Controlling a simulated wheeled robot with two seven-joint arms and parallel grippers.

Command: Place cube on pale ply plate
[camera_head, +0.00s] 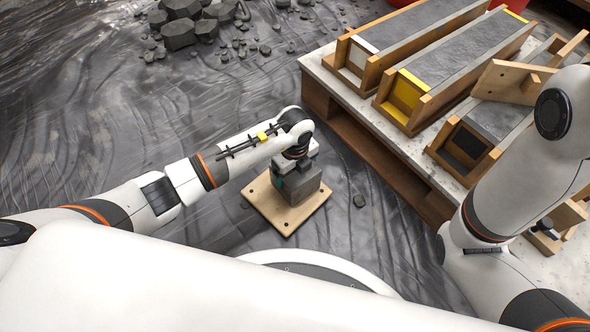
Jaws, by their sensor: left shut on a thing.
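A dark grey cube (299,185) is at my left gripper, over the pale ply plate (265,205), a square board with holes near its corners that lies on the dark floor sheeting. My left gripper (292,178) points down from above and is shut on the cube. The cube's lower edge is at or very near the plate; I cannot tell whether it touches. The gripper and wrist cover part of the cube's top and left side.
A raised platform (432,172) at the right carries several wooden moulds, one with a yellow end (403,95), filled with grey concrete. Dark rubble (181,32) lies at the upper left. The sheeting left of the plate is mostly clear.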

